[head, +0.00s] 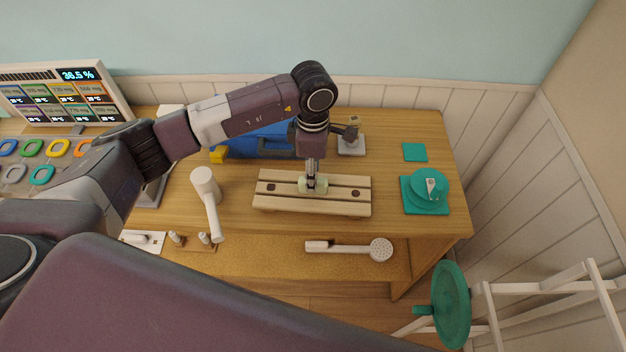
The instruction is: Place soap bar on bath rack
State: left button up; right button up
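The bath rack (275,189) is a pale wooden slatted tray with dark round spots, lying on the wooden table. A pale green soap bar (320,187) is at the middle of the rack, over its slats. My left gripper (311,181) points straight down at the soap bar, with its fingertips at the soap. The fingers are small and partly overlap the soap, so I cannot tell whether they grip it or are parted. My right gripper is not in view.
A showerhead (380,249) lies on the lower shelf. A green round piece on a square base (428,190) is at the right. A blue case (262,142) is behind the rack. Bare tabletop lies right of the rack.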

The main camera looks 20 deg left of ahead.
pick_arm(q)
notch_tip(320, 180, up, 9)
jog(key=b, duration=0.3)
jog(key=shift+r, duration=0.15)
